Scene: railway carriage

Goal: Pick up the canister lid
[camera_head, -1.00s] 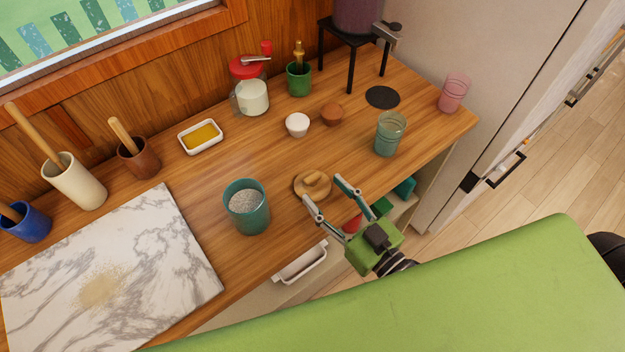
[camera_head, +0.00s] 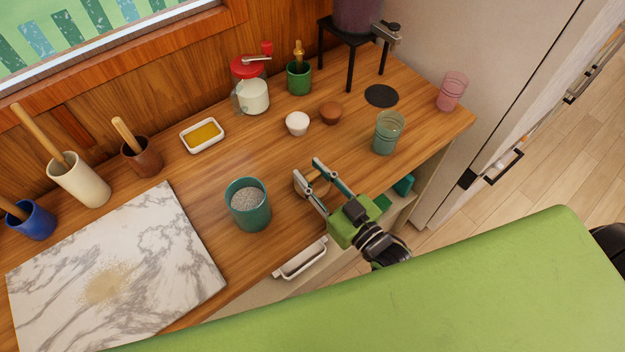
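The canister lid (camera_head: 302,190) is a round wooden disc with a wooden knob, lying on the counter near its front edge. My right gripper (camera_head: 307,170) reaches over it from the front right, its two fingers apart on either side of the knob. The fingers and palm hide part of the lid, and I cannot tell whether a finger touches the knob. The teal canister (camera_head: 250,216) stands uncovered left of the lid, filled with grey grains. My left gripper is not in view.
A marble slab (camera_head: 120,262) with a patch of powder lies at the left. A teal glass (camera_head: 387,133), white cup (camera_head: 297,123) and brown cup (camera_head: 331,112) stand behind the lid. A green surface (camera_head: 400,290) fills the front. A white tray (camera_head: 300,260) sits below the counter edge.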

